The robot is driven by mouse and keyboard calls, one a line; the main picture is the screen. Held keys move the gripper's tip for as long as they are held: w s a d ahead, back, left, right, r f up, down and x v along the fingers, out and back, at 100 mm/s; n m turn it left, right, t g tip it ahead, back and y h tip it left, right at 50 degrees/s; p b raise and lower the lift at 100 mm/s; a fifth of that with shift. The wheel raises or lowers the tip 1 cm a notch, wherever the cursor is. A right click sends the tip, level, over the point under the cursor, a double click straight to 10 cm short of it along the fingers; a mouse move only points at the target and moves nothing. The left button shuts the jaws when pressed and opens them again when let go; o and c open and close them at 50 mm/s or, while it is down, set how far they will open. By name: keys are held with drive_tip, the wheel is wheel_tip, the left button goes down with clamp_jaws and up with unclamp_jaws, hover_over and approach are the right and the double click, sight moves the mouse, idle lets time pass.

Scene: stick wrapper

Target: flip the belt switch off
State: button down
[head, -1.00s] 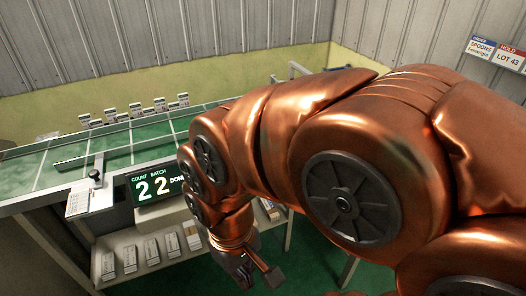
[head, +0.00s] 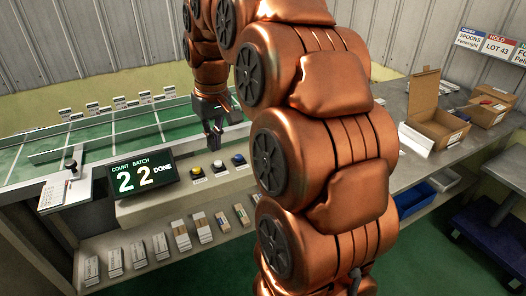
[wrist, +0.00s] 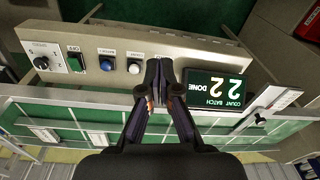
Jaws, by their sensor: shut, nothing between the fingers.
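In the wrist view, which shows the panel upside down, a small green switch (wrist: 76,63) sits on the control panel (wrist: 190,50). A label beside it seems to read OFF; its position is hard to tell. A dark round knob (wrist: 41,63) is to its left, and a blue button (wrist: 106,64) and a white button (wrist: 134,67) are to its right. My gripper (head: 215,145) is shut and empty, over the panel near the display (head: 142,180). It also shows in the wrist view (wrist: 159,66), right of the white button. In the head view, my arm hides the switch.
The green belt (head: 110,135) runs behind the panel, with several small cartons beyond it. Several packs (head: 160,246) stand on the shelf below. An open cardboard box (head: 436,124) and a blue bin (head: 412,196) are on the right.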

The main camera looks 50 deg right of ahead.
drive_tip(key=w+d+m+b, duration=0.1)
drive_tip(key=w+d+b, duration=0.1)
drive_tip(key=d, duration=0.9)
drive_tip(key=w+d+f+m+t+h+b, duration=0.1)
drive_tip(key=w+d+b, duration=0.1)
drive_tip(key=d, duration=0.8)
drive_tip(key=shift+w+d+f+b, duration=0.25)
drive_tip(key=shift+d+f+b, duration=0.05)
drive_tip(key=shift+d+b, duration=0.15)
drive_tip(key=shift+f, duration=0.1)
drive_tip(key=f, duration=0.3)
drive_tip(key=w+f+p, duration=0.1)
drive_tip(key=f, duration=0.6)
drive_tip(key=shift+w+d+f, duration=0.2)
drive_tip(key=shift+w+f, duration=0.1)
drive_tip(key=shift+f, duration=0.1)
drive_tip(key=shift+s+f+p, duration=0.15)
drive_tip(key=shift+f+p, duration=0.05)
drive_tip(key=shift+f, duration=0.5)
drive_tip(key=shift+s+f+p, duration=0.1)
drive_tip(key=shift+f+p, duration=0.05)
drive_tip(key=shift+f, duration=0.5)
